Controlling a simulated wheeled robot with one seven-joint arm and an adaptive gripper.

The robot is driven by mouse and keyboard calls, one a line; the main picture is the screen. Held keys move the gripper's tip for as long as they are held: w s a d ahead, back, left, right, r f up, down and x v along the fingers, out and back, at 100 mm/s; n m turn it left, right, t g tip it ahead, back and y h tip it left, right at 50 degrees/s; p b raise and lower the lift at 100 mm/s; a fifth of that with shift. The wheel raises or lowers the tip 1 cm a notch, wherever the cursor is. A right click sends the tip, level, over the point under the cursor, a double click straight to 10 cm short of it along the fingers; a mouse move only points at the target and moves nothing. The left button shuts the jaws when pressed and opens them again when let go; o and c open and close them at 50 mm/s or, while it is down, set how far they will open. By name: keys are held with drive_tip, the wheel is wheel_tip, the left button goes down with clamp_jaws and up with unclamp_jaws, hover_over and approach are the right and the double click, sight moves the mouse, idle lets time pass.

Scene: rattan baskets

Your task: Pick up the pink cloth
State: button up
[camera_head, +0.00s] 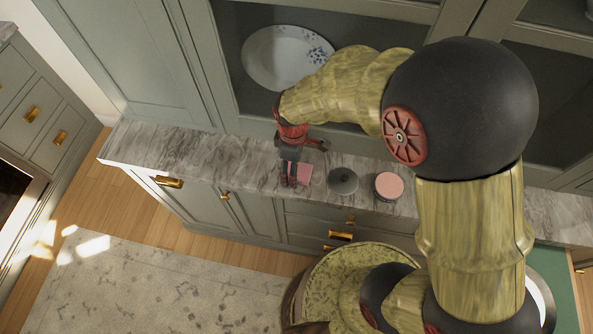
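The pink cloth (305,174) is a small flat patch on the grey marble counter, near its front edge. My gripper (289,182) points down over the cloth's left side and hides part of it. Its two dark fingertips look close together at the cloth's left edge. I cannot tell whether they touch the cloth or have any of it between them.
A dark round lidded object (342,181) and a pink-topped round container (389,187) stand to the right of the cloth. A glass-fronted cabinet behind holds a white plate (287,57). The counter (170,148) is clear on the left.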

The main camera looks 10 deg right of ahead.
sight(306, 178)
drive_tip(key=c, duration=0.6)
drive_tip(key=shift+c, duration=0.6)
drive_tip(key=shift+r, duration=0.55)
wheel_tip(306, 178, up, 2)
drive_tip(key=shift+r+p, duration=0.2)
drive_tip(key=shift+p, duration=0.15)
drive_tip(key=s+d+r+p, duration=0.2)
drive_tip(key=s+d+r, duration=0.7)
drive_tip(key=s, duration=0.1)
drive_tip(key=shift+s+d+r, duration=0.15)
drive_tip(key=shift+s+r, duration=0.1)
drive_tip(key=shift+s, duration=0.05)
